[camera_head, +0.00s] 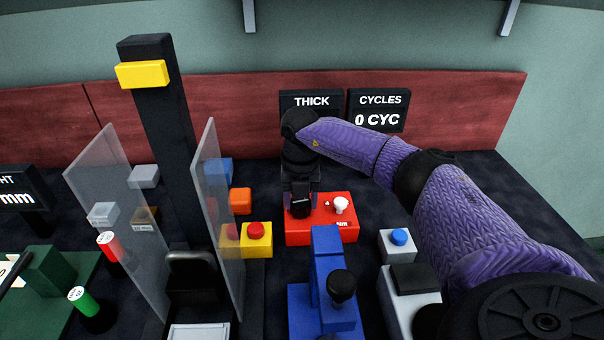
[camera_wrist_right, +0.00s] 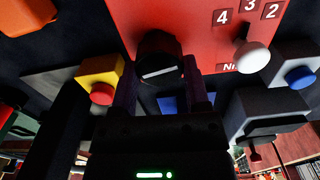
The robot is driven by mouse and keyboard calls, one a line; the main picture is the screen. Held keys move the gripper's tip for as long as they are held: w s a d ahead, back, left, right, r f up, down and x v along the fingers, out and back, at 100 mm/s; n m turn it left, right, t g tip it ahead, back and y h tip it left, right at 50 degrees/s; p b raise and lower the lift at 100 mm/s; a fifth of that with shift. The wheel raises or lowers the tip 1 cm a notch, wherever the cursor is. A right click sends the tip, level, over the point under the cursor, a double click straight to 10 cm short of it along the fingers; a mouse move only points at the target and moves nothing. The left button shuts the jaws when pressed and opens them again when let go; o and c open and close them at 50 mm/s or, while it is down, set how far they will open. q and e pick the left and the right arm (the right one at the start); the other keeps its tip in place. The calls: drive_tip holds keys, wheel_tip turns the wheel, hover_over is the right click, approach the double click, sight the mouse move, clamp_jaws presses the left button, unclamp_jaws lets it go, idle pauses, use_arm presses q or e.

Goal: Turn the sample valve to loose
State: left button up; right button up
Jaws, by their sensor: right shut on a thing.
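A red box (camera_head: 325,232) stands on the dark table, right of centre. A black knob (camera_head: 300,208), apparently the sample valve, is on its left part. It also shows in the wrist view (camera_wrist_right: 160,55), between the fingers. My right gripper (camera_head: 300,192) points down over the box and is shut on this black knob. The fingers and wrist hide part of it, and I cannot read its setting. A white knob (camera_head: 340,204) is on the right part of the box, beside printed numbers in the wrist view. My left gripper is out of view.
A yellow box with a red button (camera_head: 256,231) is left of the red box. A blue lever unit (camera_head: 326,280) stands in front. A grey box with a blue button (camera_head: 399,237) is on the right. Clear panels (camera_head: 219,210) flank a black column (camera_head: 165,140).

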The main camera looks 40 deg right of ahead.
drive_tip(key=n+p, duration=0.1)
drive_tip(key=n, duration=0.2)
drive_tip(key=shift+r, duration=0.15)
drive_tip(key=n+p, duration=0.1)
drive_tip(key=n, duration=0.2)
drive_tip(key=shift+n, duration=0.3)
drive_tip(key=n, duration=0.2)
drive_tip(key=shift+d+n, duration=0.1)
drive_tip(key=shift+n, duration=0.2)
drive_tip(key=n, duration=0.4)
drive_tip(key=shift+d+n, duration=0.1)
drive_tip(key=shift+n, duration=1.3)
